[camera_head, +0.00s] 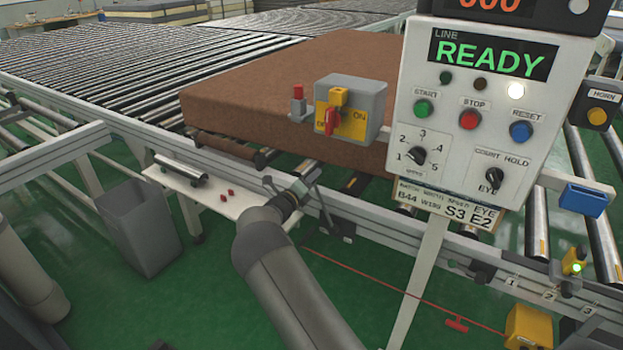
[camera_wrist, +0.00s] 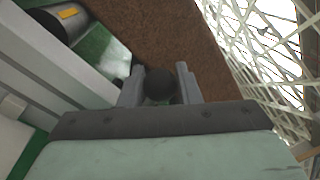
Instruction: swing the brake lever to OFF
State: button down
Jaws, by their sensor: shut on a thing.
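My gripper (camera_head: 291,184) is at the near side rail of the conveyor, in front of the brown mattress (camera_head: 300,75). In the wrist view my gripper (camera_wrist: 160,80) has its two fingers on either side of a dark round knob (camera_wrist: 158,86), shut on it. The knob appears to be the brake lever's end. A thin dark shaft (camera_head: 326,215) runs down beside my gripper to a small labelled plate on the rail; its wording is too small to read. The lever's position against any OFF mark cannot be told.
A grey switch box (camera_head: 372,100) with a red handle and a yellow ON plate stands behind my gripper. The control panel (camera_head: 490,105) reads READY, to the right. A white shelf (camera_head: 222,202) with a metal roller and a grey bin (camera_head: 138,228) are to the left.

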jog(key=c, duration=1.1)
grip_release()
jog(key=shift+a+f, duration=0.1)
jog(key=shift+a, duration=0.05)
jog(key=v, duration=1.7)
jog(key=shift+s+b, duration=0.2)
jog(key=shift+b, duration=0.2)
